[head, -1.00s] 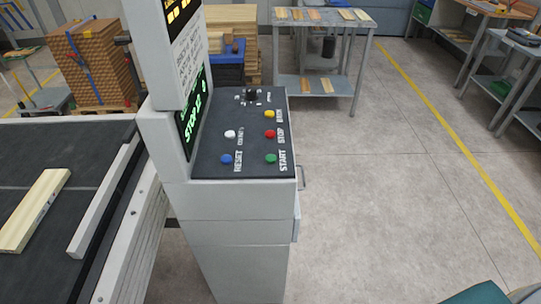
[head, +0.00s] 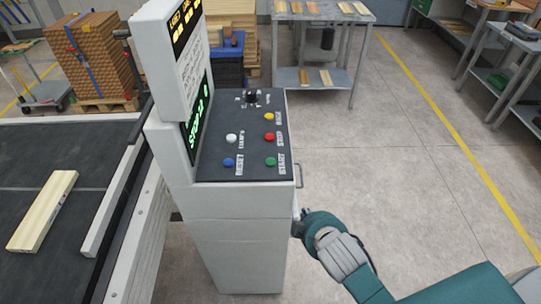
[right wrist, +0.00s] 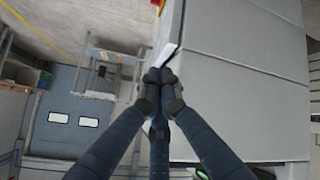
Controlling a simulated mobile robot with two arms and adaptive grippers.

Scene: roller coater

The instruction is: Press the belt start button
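The green START button (head: 270,161) is at the front right of the sloped dark control panel (head: 250,173) on the grey console. My right gripper (head: 298,216) is low at the console's right side, below the panel edge and apart from the green button. In the right wrist view its fingertips (right wrist: 161,76) are together with nothing seen between them, close to the console's grey side (right wrist: 235,85). Whether they touch the console I cannot tell. My left gripper is not in view.
Red (head: 269,137), yellow (head: 269,116), white (head: 231,138) and blue (head: 228,162) buttons share the panel. A handle (head: 299,175) sticks out on the console's right side. The belt (head: 62,240) with a wooden board (head: 42,212) lies left. The floor to the right is open.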

